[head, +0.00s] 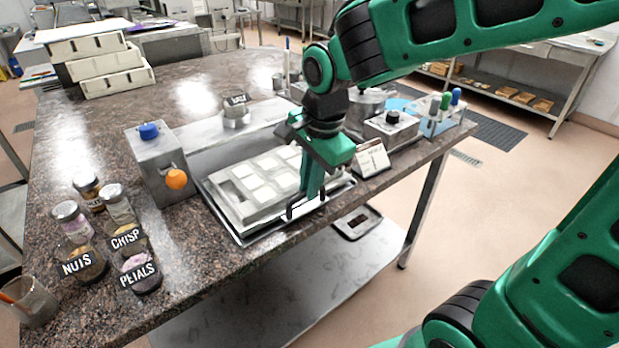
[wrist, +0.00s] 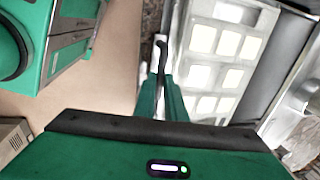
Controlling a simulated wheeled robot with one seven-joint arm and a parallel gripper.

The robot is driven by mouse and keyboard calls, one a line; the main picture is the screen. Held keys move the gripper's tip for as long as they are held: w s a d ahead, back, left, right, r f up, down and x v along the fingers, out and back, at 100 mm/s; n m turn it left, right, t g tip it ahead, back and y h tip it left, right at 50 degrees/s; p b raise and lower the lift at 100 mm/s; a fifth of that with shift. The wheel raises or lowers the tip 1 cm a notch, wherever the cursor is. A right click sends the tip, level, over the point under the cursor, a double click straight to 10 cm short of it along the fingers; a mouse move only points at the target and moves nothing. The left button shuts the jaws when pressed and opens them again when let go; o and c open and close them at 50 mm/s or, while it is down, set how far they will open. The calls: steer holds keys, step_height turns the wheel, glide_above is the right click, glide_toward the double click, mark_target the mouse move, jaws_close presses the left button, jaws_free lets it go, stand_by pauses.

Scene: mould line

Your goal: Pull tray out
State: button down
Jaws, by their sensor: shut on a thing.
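The tray (head: 243,238) is a shallow metal tray at the front edge of the granite table, in front of a metal machine. A grey mould (head: 243,206) with white square cavities lies in it, and the mould also shows in the wrist view (wrist: 218,62). A dark handle (head: 297,205) stands at the tray's front side, and it shows in the wrist view too (wrist: 162,48). My gripper (head: 308,194) reaches down to this handle and is shut on it. In the wrist view my gripper's green fingers (wrist: 160,98) are close together at the handle. The fingertips partly hide the grip.
The machine's left post (head: 158,165) has a blue button and an orange knob. Jars (head: 85,262) labelled nuts, crisp and petals stand at left. A small card (head: 372,160) and a control box (head: 391,130) stand to the right.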

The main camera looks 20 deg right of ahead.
steer(key=shift+s+d, duration=0.1)
steer(key=c, duration=1.8)
jaws_free()
steer(key=shift+s, duration=0.15)
steer(key=shift+r, duration=0.15)
steer(key=r, duration=0.3)
steer(key=s+r, duration=0.1)
steer(key=r, duration=0.6)
steer(key=shift+s+d+r, duration=0.15)
steer(key=shift+s+d, duration=0.2)
steer(key=shift+d, duration=0.05)
